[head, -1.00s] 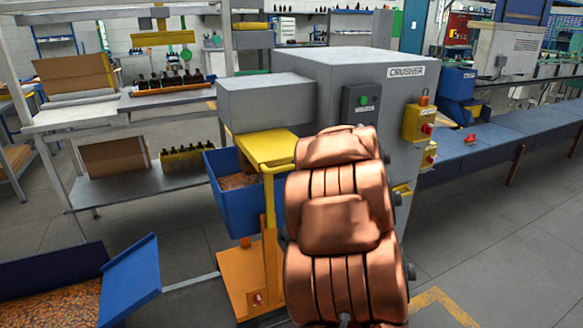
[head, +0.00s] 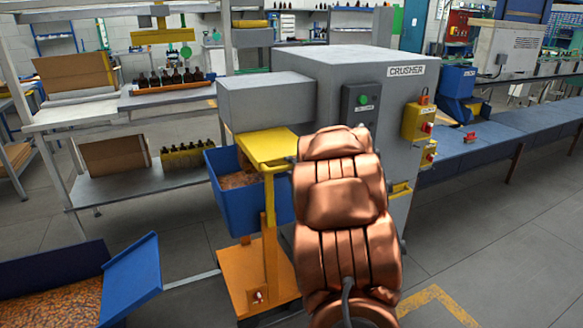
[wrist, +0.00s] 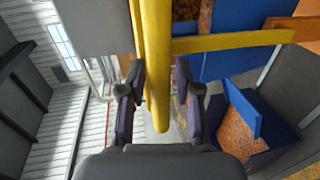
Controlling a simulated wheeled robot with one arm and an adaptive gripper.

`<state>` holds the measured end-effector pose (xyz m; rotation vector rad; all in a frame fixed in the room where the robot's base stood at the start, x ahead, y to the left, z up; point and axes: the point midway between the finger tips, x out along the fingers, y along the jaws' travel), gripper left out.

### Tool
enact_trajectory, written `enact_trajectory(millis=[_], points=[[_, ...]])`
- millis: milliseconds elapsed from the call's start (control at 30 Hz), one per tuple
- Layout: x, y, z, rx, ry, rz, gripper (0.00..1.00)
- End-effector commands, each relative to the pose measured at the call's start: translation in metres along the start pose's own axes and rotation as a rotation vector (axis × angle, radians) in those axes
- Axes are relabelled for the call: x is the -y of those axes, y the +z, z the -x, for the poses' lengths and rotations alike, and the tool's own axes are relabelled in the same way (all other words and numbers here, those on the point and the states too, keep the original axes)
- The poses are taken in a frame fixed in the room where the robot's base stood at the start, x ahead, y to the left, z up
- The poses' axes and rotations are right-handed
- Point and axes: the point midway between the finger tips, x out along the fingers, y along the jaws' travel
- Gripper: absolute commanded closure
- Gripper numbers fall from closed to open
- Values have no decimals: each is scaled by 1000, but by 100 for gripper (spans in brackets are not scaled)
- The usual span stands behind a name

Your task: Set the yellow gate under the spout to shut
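The yellow gate (head: 268,146) is a flat plate under the grey box-shaped spout (head: 265,103), on the left side of the crusher. In the wrist view, a yellow bar (wrist: 157,70) comes down from the top between the two fingers of my gripper (wrist: 160,100). The fingers are open, one on each side of the bar, and a gap shows on the right side; I cannot tell whether the left finger touches it. In the head view my copper arm hides my gripper and whatever lies behind it.
The grey crusher (head: 345,70) stands close beyond my arm. A blue bin (head: 225,190) with amber pieces is under the gate, by an orange stand (head: 245,275). A blue container (head: 130,280) is at lower left. A blue conveyor (head: 500,135) runs right. Open floor lies lower right.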

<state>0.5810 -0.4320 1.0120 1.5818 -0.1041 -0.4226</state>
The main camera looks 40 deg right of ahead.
Motion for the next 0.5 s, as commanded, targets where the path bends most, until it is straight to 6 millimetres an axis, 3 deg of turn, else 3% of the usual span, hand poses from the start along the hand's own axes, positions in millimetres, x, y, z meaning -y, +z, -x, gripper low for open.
enact_trajectory(millis=[267, 500], points=[[0, 0, 0, 0, -1, 0, 99], [0, 0, 0, 0, -1, 0, 100]])
